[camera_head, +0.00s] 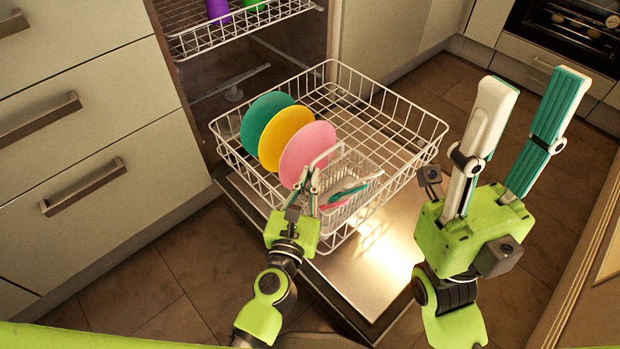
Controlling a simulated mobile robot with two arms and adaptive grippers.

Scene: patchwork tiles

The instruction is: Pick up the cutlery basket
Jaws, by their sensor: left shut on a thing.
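The cutlery basket (360,172) is a small white wire basket with a raised handle, at the front of the pulled-out lower dishwasher rack (432,140). Some cutlery with teal and pink handles shows in it. My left gripper (308,182) is shut on the left part of the basket, near its handle; the fingers partly hide where they grip. I cannot tell whether the basket is lifted clear of the rack. My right gripper (534,84) is open and empty, raised to the right of the rack, its fingers pointing up.
A teal plate (258,118), a yellow plate (280,132) and a pink plate (310,150) stand in the rack just behind the basket. The upper rack (240,32) holds purple and green cups. The open dishwasher door (385,270) lies below. Drawers (80,120) stand left.

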